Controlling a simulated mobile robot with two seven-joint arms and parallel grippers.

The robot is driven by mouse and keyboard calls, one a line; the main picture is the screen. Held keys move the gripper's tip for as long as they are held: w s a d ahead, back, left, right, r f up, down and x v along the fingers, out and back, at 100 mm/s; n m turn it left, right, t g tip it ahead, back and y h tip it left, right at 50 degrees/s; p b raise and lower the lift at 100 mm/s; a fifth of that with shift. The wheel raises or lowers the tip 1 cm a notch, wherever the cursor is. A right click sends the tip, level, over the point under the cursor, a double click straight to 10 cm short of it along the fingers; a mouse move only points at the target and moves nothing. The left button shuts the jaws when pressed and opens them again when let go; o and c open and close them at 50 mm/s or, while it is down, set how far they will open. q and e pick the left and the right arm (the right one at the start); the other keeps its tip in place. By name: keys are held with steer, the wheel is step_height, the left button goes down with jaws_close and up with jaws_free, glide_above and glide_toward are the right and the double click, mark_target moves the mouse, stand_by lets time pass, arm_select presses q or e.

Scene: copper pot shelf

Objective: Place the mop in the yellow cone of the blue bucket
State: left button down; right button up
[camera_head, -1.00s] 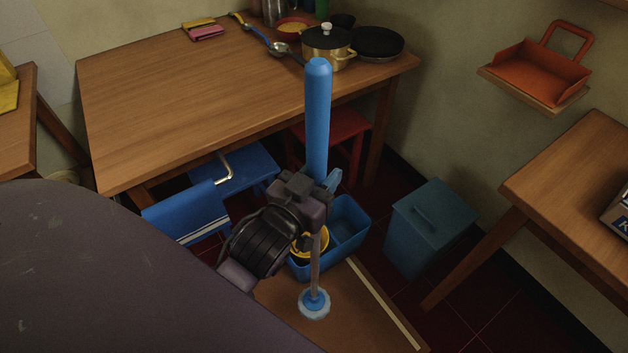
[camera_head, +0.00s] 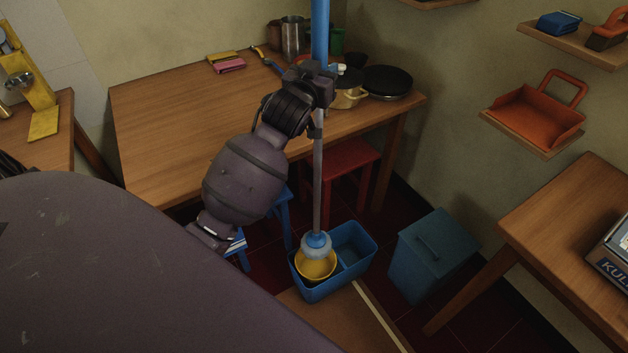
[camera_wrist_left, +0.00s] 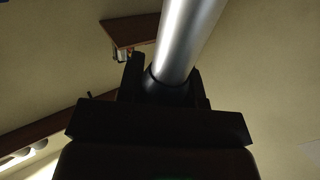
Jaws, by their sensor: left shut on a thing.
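My left gripper (camera_head: 312,84) is shut on the mop's pole and holds the mop upright. The mop (camera_head: 317,180) has a blue upper handle, a grey lower pole and a pale blue round head. The blue bucket (camera_head: 350,262) stands on the floor below, with the yellow cone (camera_head: 318,270) in its left part. The mop head overlaps the back rim of the cone in the head view; I cannot tell whether they touch. In the left wrist view the pole (camera_wrist_left: 185,45) rises from between the fingers (camera_wrist_left: 165,85). My right gripper is not in view.
A wooden table (camera_head: 190,120) with pots stands behind, and a red stool (camera_head: 350,165) is by its right end. A teal bin (camera_head: 430,255) stands right of the bucket. A brown board (camera_head: 345,320) lies in front of it.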

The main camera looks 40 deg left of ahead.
mark_target(320, 141)
arm_select(q)
steer(key=f+b, duration=0.1)
steer(key=f, duration=0.3)
steer(key=f+b, duration=0.1)
steer(key=f, duration=0.4)
steer(key=f+b, duration=0.1)
steer(key=f, duration=0.3)
steer(key=shift+w+a+f+b, duration=0.2)
steer(key=shift+a+f+b, duration=0.05)
steer(key=shift+f+b, duration=0.1)
step_height(320, 141, down, 6)
steer(key=shift+r+b, duration=0.15)
steer(key=shift+b, duration=0.7)
steer(key=c, duration=1)
jaws_free()
steer(key=shift+o, duration=1.1)
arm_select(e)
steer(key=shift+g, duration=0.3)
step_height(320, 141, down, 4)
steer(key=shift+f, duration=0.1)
